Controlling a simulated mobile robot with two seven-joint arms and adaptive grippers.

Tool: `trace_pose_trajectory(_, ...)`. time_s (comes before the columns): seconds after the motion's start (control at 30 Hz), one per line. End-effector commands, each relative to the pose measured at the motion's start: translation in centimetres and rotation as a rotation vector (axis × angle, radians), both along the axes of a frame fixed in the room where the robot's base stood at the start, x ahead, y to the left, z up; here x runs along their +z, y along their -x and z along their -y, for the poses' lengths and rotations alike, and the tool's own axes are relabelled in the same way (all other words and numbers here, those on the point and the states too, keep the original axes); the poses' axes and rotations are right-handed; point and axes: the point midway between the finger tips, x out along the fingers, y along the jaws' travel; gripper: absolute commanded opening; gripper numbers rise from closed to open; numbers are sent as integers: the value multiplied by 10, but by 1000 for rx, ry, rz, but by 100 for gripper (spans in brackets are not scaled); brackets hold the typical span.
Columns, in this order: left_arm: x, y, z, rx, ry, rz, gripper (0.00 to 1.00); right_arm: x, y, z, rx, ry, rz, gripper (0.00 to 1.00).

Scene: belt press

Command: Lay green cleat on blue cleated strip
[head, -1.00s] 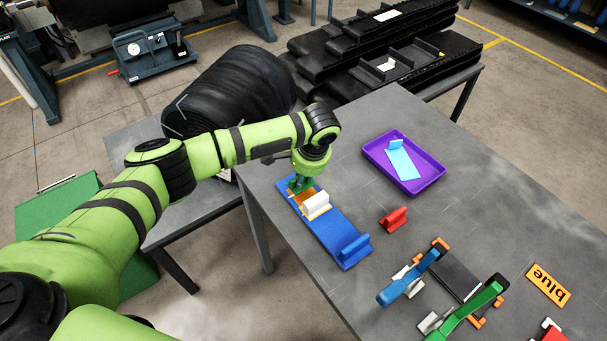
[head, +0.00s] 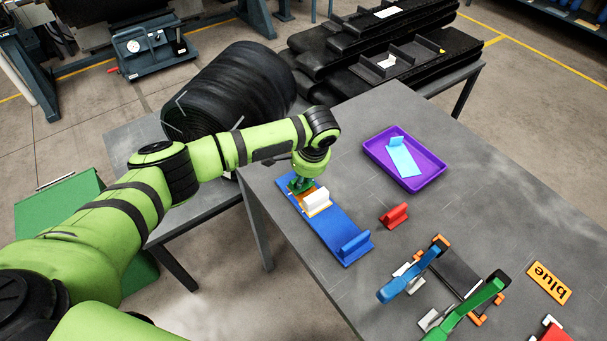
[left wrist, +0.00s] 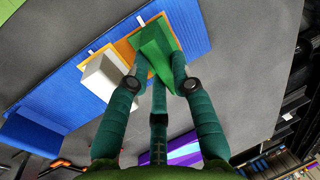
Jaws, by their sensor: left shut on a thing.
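The blue cleated strip (head: 328,226) lies on the grey table, with a blue cleat standing at its near end (head: 355,244). It also shows in the left wrist view (left wrist: 65,97). An orange frame (left wrist: 125,48) with a white block (left wrist: 102,77) sits across the strip. My left gripper (head: 301,186) points down over the strip's far part. In the left wrist view its fingers (left wrist: 160,82) are shut on the green cleat (left wrist: 155,42), which lies beside the white block at the orange frame. I cannot tell whether the cleat touches the strip. My right gripper is not in view.
A red cleat (head: 394,216) stands right of the strip. A purple tray (head: 437,176) holds a light-blue cleated piece (head: 404,158). A clamp fixture with blue (head: 408,279) and green (head: 468,310) handles stands near, beside a "blue" sign (head: 548,283). Black belts (head: 350,60) lie behind.

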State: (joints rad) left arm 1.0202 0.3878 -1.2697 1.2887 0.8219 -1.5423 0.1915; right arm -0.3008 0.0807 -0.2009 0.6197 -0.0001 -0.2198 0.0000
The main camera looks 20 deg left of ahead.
Motion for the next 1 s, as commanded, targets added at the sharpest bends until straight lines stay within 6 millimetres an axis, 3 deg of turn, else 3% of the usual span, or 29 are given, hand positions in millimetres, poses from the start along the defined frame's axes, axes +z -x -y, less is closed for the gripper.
trace_pose_trajectory(0.6, -10, 0, 0, 0, 1, 0, 0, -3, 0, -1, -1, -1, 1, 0)
trace_pose_trajectory(0.63, -10, 0, 0, 0, 1, 0, 35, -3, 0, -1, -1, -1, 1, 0)
trace_pose_trajectory(0.67, -10, 0, 0, 0, 1, 0, 47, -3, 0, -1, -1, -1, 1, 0)
trace_pose_trajectory(0.7, -10, 0, 0, 0, 1, 0, 51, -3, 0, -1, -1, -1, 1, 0)
trace_pose_trajectory(1.0, -10, 0, 0, 0, 1, 0, 51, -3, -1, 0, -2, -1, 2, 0)
